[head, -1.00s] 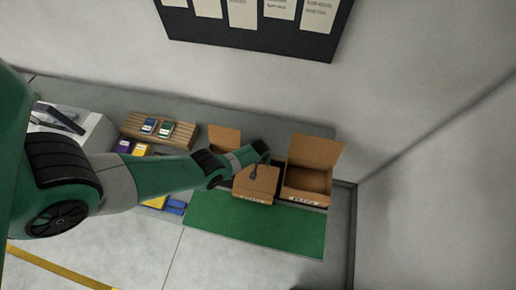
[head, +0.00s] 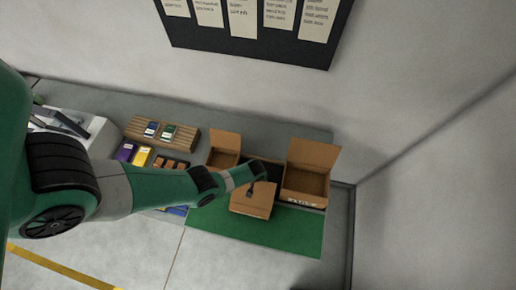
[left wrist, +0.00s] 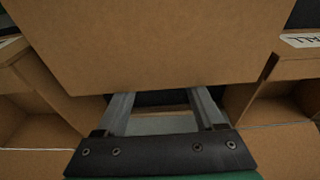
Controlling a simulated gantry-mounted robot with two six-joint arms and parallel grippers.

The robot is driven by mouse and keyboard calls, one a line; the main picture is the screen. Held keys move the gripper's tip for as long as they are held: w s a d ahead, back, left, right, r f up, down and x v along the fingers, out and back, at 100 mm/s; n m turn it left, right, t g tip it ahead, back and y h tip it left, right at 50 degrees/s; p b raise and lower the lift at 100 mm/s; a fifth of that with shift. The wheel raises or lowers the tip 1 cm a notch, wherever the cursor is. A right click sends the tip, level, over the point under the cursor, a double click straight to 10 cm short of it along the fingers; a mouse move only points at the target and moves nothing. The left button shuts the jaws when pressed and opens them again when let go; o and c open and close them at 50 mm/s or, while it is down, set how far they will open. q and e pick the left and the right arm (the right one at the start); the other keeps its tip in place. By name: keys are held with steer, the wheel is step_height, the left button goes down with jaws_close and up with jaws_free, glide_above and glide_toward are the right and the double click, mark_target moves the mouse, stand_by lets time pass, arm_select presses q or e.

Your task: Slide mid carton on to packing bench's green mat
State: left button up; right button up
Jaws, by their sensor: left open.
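The mid carton (head: 252,202) is a brown box in the head view, between two other cartons and forward of them. Its front part lies over the green mat (head: 290,235); its exact rear edge is partly hidden by my arm. My left gripper (head: 250,190) is at the carton's back and upper side. In the left wrist view, a broad brown panel of the carton (left wrist: 160,45) fills the upper middle. My left gripper (left wrist: 160,108) has its two fingers apart, with the tips hidden behind that panel. My right gripper is in neither view.
An open carton (head: 308,183) stands close on the right and another (head: 224,145) on the left. A slatted wooden rack (head: 180,142) and small coloured packs lie farther left. The front and right parts of the mat are clear.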

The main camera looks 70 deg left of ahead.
mark_target(255, 186)
arm_select(q)
steer(key=shift+s+d+r+p, duration=0.1)
steer(key=shift+s+d+p, duration=0.4)
steer(key=shift+d, duration=0.35)
steer(key=shift+s+d+p, duration=0.3)
steer(key=shift+s+d, duration=0.3)
steer(key=shift+d, duration=0.25)
steer(key=shift+s+d+p, duration=0.3)
steer(key=shift+s+d, duration=0.3)
steer(key=shift+d, duration=0.35)
steer(key=shift+s+d+p, duration=0.3)
steer(key=shift+s+d, duration=0.3)
steer(key=shift+d, duration=0.35)
steer(key=shift+w+a, duration=0.35)
steer(key=shift+a, duration=0.2)
step_height(255, 186, up, 6)
steer(key=p, duration=0.5)
steer(key=shift+w+b, duration=0.1)
steer(key=shift+b, duration=0.3)
steer(key=shift+r, duration=0.45)
